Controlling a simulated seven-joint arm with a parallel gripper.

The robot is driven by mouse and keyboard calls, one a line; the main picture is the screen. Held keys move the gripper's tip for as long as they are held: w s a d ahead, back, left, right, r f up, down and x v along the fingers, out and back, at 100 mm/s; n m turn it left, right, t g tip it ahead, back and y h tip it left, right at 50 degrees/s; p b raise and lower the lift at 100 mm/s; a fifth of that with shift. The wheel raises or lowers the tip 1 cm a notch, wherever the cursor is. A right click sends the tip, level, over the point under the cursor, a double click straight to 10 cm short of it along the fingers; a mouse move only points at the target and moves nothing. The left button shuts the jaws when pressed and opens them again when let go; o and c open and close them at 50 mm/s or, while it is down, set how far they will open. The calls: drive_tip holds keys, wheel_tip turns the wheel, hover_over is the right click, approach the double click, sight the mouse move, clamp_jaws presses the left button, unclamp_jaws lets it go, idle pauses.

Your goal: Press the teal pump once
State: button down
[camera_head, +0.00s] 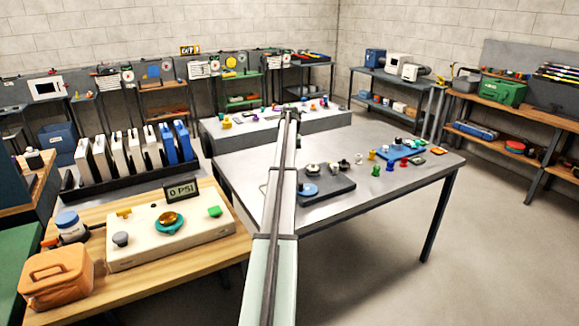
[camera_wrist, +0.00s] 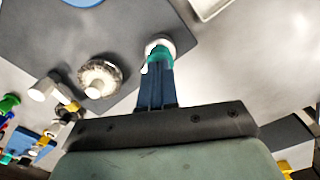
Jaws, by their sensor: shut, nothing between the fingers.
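In the wrist view, a teal part (camera_wrist: 157,51) on a round white base (camera_wrist: 152,41) stands at the edge of a dark grey board (camera_wrist: 185,40); it looks like the teal pump. My gripper (camera_wrist: 155,68) is shut and empty, its dark blue fingers reaching right up to the teal part and covering some of it. I cannot tell whether they touch or press it. In the head view my arm crosses the middle, the fingers cannot be made out, and the board (camera_head: 338,190) shows to the arm's right.
A cream box (camera_head: 135,249) with a teal-ringed gold dial (camera_head: 168,222) and a "0 PSI" display (camera_head: 181,191) stands on the wooden bench.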

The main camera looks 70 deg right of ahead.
idle(0.4)
drive_tip(key=shift+r, duration=3)
